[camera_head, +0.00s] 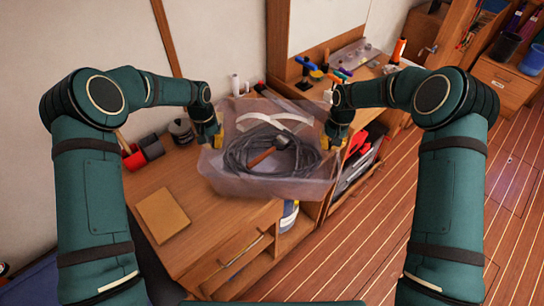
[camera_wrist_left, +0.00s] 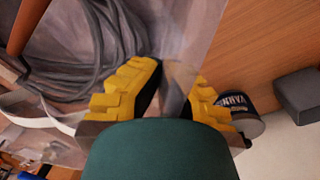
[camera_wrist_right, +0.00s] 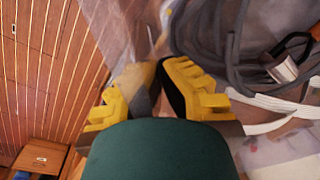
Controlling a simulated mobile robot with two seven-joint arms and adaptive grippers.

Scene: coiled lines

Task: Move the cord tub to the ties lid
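The cord tub (camera_head: 225,180) is a translucent, pale box in the middle of the head view. In it lie a dark coiled cord (camera_head: 240,158), a tool with an orange-brown handle (camera_head: 262,157) and white straps. My left gripper (camera_head: 209,138) is shut on the tub's left wall; the wall shows between its yellow fingers in the left wrist view (camera_wrist_left: 177,82). My right gripper (camera_head: 333,138) is at the right wall, fingers close together on it in the right wrist view (camera_wrist_right: 158,85). The tub hides the desk beneath it. I cannot tell which thing is the ties lid.
The wooden desk (camera_head: 195,250) has a tan flat square (camera_head: 163,215) at front left. Red and dark bins (camera_head: 134,158) and a dark jar (camera_head: 181,130) stand left of the tub. Tools and a clear box (camera_head: 353,55) lie behind. Plank floor is open at right.

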